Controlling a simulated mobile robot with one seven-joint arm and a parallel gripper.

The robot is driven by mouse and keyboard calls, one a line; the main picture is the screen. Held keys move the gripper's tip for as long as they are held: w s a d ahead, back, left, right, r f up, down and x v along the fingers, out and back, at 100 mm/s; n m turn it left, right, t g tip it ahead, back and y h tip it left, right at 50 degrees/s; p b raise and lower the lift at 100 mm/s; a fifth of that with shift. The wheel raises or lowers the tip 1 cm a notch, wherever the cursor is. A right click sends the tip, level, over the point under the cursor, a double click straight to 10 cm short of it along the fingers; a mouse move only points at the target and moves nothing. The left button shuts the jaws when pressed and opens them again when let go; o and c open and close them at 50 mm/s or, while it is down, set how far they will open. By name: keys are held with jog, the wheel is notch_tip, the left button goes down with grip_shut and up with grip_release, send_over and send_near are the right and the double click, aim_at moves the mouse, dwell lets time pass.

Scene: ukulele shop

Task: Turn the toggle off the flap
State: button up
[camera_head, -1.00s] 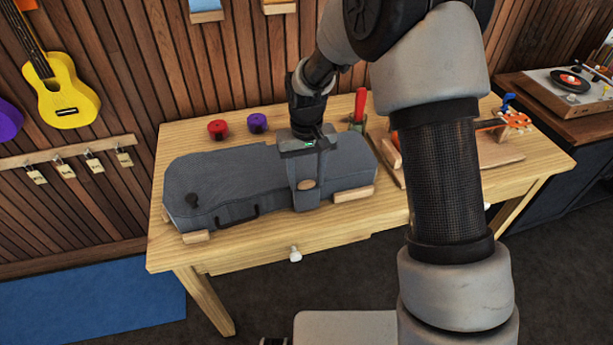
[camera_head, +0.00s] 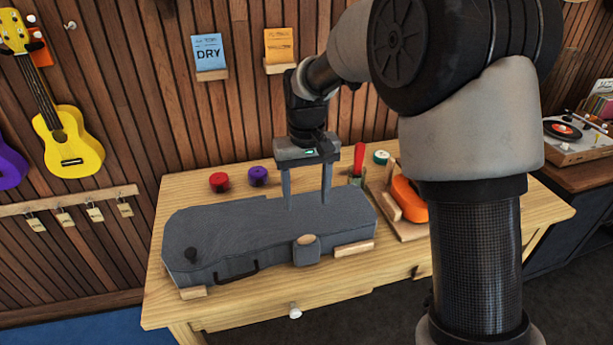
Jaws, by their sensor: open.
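A grey ukulele case (camera_head: 235,225) lies on the wooden table. At the middle of its front edge is a small grey flap (camera_head: 307,256). A light wooden oval toggle (camera_head: 306,240) sits at the top of the flap, with its long side roughly level in the picture. My gripper (camera_head: 308,205) points down over the case lid, behind and above the toggle. Its two fingers are wide apart with nothing between them. I cannot tell whether the tips touch the lid. The toggle and flap are in clear view.
Wooden blocks (camera_head: 354,249) support the case. An orange item (camera_head: 408,199) and a red-handled tool (camera_head: 359,160) are at right.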

notch_tip(320, 180, up, 5)
jog(key=shift+r, duration=0.1)
dwell(0.5)
jog(key=s+d+r+m+t+p, duration=0.2)
jog(key=s+d+r+t+p, duration=0.25)
jog(key=s+d+r, duration=0.85)
jog(key=s+d+r+m+t+p, duration=0.1)
jog(key=s, duration=0.9)
jog(key=shift+s+d+r+p, duration=0.2)
jog(key=shift+d+r+p, duration=0.15)
jog(key=shift+c, duration=0.2)
